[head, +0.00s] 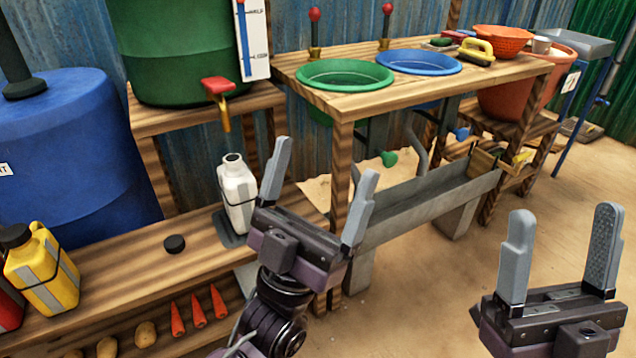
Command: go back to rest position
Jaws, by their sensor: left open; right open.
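My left gripper (320,190) is open and empty, raised in front of the wooden bench, its fingers pointing up. In the picture one finger stands just right of the white bottle (236,190); I cannot tell whether they touch. My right gripper (560,256) is open and empty over the sandy floor at the lower right, its fingers also pointing up. The white bottle stands upright and uncapped on the low bench (120,270), below the red tap (217,87) of the green barrel (175,50).
A black cap (174,244) and a yellow jug (42,268) are on the bench. A blue barrel (75,150) stands behind. A table holds a green basin (345,75) and a blue basin (418,62), with a grey trough (425,213) below. Sandy floor (420,300) is clear between my grippers.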

